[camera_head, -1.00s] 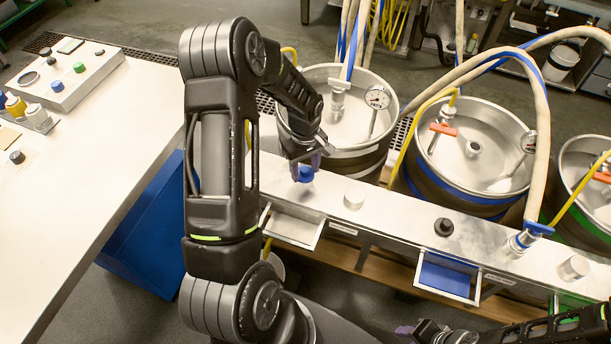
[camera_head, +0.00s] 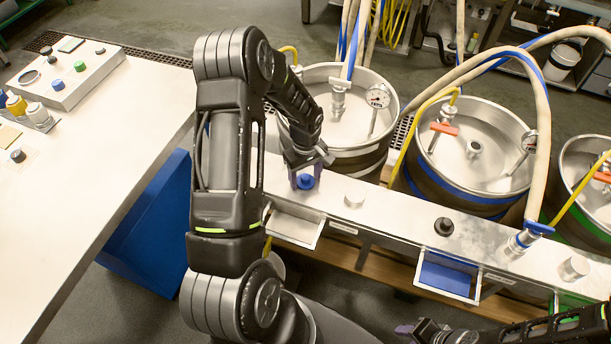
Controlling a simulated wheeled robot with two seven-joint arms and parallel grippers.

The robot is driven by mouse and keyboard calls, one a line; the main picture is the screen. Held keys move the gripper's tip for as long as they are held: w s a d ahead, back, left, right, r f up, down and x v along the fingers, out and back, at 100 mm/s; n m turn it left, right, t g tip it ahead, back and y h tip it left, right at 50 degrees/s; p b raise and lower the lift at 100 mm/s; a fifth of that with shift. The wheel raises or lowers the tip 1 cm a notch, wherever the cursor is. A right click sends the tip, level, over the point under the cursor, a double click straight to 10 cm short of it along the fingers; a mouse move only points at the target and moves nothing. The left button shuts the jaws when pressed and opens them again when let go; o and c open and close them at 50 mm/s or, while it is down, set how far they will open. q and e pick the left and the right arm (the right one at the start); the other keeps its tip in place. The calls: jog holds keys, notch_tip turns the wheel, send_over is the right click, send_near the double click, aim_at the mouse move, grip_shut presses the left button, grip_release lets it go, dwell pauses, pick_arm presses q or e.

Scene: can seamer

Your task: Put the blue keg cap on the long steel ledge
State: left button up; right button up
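The blue keg cap (camera_head: 306,182) is between the purple fingertips of my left gripper (camera_head: 305,179), which comes down from above. The fingers sit close on both sides of the cap. The cap is at the top of the long steel ledge (camera_head: 395,218), near its left end; it looks to be on or just above the surface. My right gripper (camera_head: 412,329) shows at the bottom edge, partly cut off, away from the ledge; its opening is unclear.
A silver cap (camera_head: 354,198), a black cap (camera_head: 444,227) and another silver cap (camera_head: 574,267) stand along the ledge. Open trays, one blue-lined (camera_head: 446,276), hang from its front. Kegs (camera_head: 470,155) with hoses stand behind. A white table (camera_head: 95,160) is at left.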

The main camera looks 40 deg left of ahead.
aim_at(305, 176)
pick_arm(q)
jog(key=shift+o, duration=0.7)
jog(key=shift+r, duration=0.15)
notch_tip(305, 176, up, 12)
